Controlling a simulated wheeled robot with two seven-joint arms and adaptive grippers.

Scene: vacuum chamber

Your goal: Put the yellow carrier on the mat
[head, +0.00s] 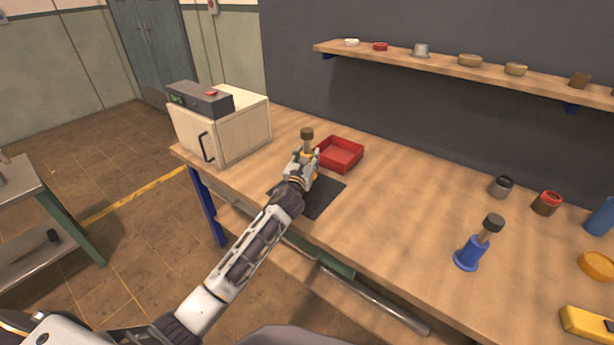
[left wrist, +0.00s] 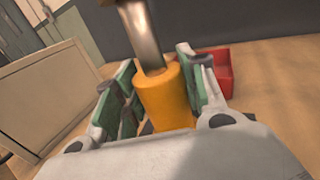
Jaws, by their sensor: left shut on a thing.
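The yellow carrier (left wrist: 163,98) is an orange-yellow cylinder with a metal shaft rising from it, seen in the left wrist view. My left gripper (head: 305,163) is shut on it, with a green-padded finger on each side. In the head view, the carrier's shaft and dark knob (head: 306,134) stick up above the fingers, roughly upright. The mat (head: 324,196) is a dark sheet on the bench, partly hidden by my left arm. The gripper is over or close to the mat's far edge; I cannot tell whether the carrier's base touches it. My right gripper is not in view.
A red tray (head: 340,154) lies just right of the gripper. A cream box (head: 222,130) with a dark control unit stands to its left. A blue carrier (head: 469,252) with a dark knob stands farther right. The bench (head: 400,205) is clear between tray and blue carrier.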

